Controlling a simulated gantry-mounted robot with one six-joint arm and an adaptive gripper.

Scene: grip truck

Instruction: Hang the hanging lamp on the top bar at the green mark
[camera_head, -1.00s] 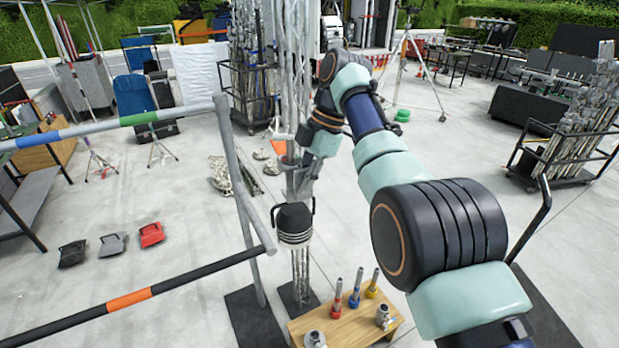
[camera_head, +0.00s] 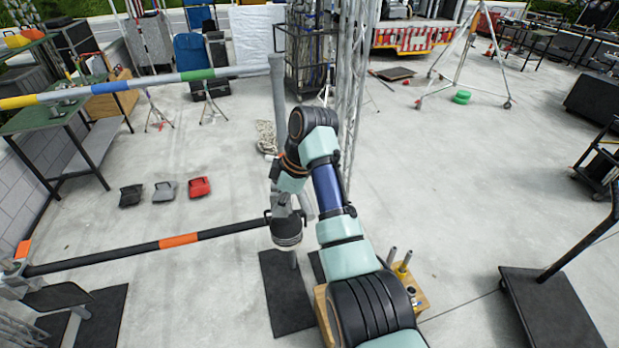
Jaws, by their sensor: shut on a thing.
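The hanging lamp (camera_head: 287,231) has a dark top and a pale ringed lower part. My gripper (camera_head: 281,207) is shut on the lamp from above and holds it off the floor, upright or nearly so. The top bar (camera_head: 242,70) is grey with yellow, blue and green bands. Its green mark (camera_head: 197,74) lies up and to the left of my gripper, towards the bar's right end. The lamp is apart from the top bar and overlaps the lower bar's right end in the picture; I cannot tell if they touch. My arm hides part of the surroundings.
The black lower bar (camera_head: 120,254) with an orange band (camera_head: 179,240) runs below the top bar. A grey upright (camera_head: 279,100) stands at the top bar's right end. A wooden stand (camera_head: 418,287) is partly behind my arm. Black, grey and red cases lie on the floor.

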